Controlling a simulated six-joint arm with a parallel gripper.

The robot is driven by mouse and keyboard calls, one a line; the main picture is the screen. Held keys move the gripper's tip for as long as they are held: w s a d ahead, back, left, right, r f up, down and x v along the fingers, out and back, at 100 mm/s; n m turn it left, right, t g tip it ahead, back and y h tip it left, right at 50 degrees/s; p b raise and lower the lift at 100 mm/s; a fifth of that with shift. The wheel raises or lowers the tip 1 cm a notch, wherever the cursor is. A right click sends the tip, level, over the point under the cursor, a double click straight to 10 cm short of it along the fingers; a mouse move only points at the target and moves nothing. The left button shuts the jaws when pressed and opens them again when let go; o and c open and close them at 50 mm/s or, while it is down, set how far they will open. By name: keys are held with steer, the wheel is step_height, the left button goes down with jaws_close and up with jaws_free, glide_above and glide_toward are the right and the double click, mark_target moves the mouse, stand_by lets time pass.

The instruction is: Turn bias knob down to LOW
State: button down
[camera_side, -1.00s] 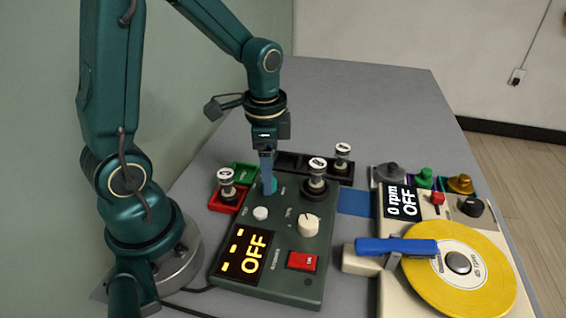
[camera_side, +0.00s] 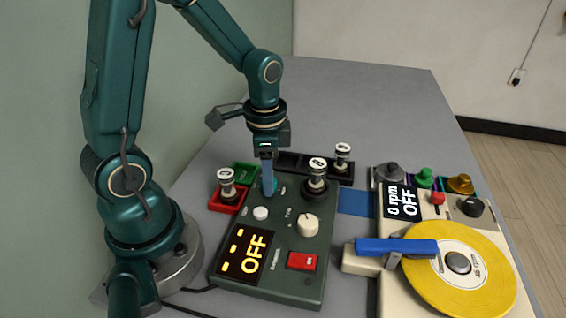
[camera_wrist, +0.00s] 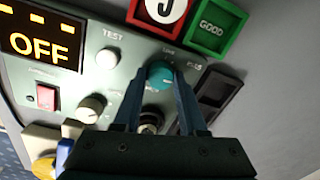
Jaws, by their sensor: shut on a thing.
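The teal knob (camera_wrist: 161,76), which I take to be the bias knob, sits at the upper end of the green tester panel (camera_side: 279,248). My gripper (camera_wrist: 157,80) points down over the panel with its two blue fingers shut on the knob's sides. In the side view my gripper (camera_side: 269,190) covers most of the knob. The LOW marking and the knob's exact setting are too small to read. The tester's display (camera_side: 245,254) reads OFF.
On the panel are a white button (camera_side: 261,213), a cream knob (camera_side: 307,225) and a red switch (camera_side: 302,261). A black-based tube (camera_side: 317,176) stands close right of my fingers. Red (camera_side: 226,197) and green trays lie behind. A turntable (camera_side: 462,268) stands at right.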

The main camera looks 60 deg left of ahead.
steer(key=n, duration=0.9)
steer(key=shift+w+g, duration=0.1)
steer(key=shift+g, duration=0.2)
steer(key=n, duration=0.4)
steer(key=shift+n, duration=2)
steer(key=shift+c, duration=2.3)
jaws_free()
